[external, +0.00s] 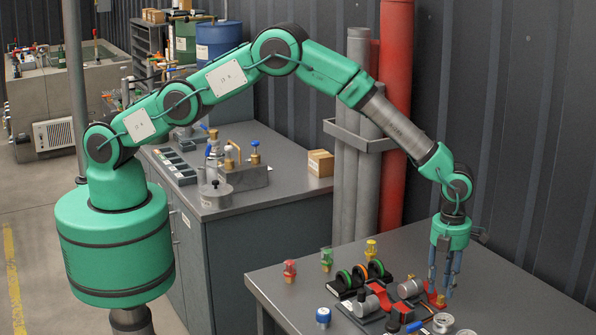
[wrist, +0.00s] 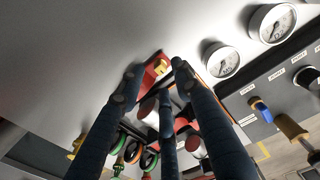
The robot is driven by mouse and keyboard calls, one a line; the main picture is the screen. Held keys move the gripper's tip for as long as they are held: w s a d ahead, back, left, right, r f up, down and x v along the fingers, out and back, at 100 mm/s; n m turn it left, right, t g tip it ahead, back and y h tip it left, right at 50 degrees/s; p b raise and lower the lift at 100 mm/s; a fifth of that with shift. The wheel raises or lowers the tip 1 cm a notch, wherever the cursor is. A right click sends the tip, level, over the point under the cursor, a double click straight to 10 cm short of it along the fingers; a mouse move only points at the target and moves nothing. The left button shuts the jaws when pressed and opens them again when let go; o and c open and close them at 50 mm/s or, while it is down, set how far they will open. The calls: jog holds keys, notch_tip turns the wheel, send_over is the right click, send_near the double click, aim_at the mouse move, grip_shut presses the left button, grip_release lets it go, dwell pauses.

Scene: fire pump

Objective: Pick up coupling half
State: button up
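My gripper (external: 443,288) points straight down over the right-hand table, with its blue fingers low near a small red piece (external: 437,299). In the wrist view my gripper (wrist: 156,68) has its fingertips apart, with a red piece with a yellow part (wrist: 160,66) seen between and beyond them. I cannot tell whether any finger touches it. The red piece may be the coupling half, but its shape is partly hidden by the fingers. A grey cylinder (external: 410,288) on a red mount lies just left of the fingers. It is partly hidden in the wrist view.
Round gauges (external: 443,322) lie near the table's front. Black holders with green and orange rings (external: 360,274) and red, green and yellow-topped fittings (external: 371,249) stand to the left. A blue-capped item (external: 323,317) is at the front left. The table's right side is clear.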

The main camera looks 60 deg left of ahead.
jog(key=shift+f, duration=1.4)
grip_shut()
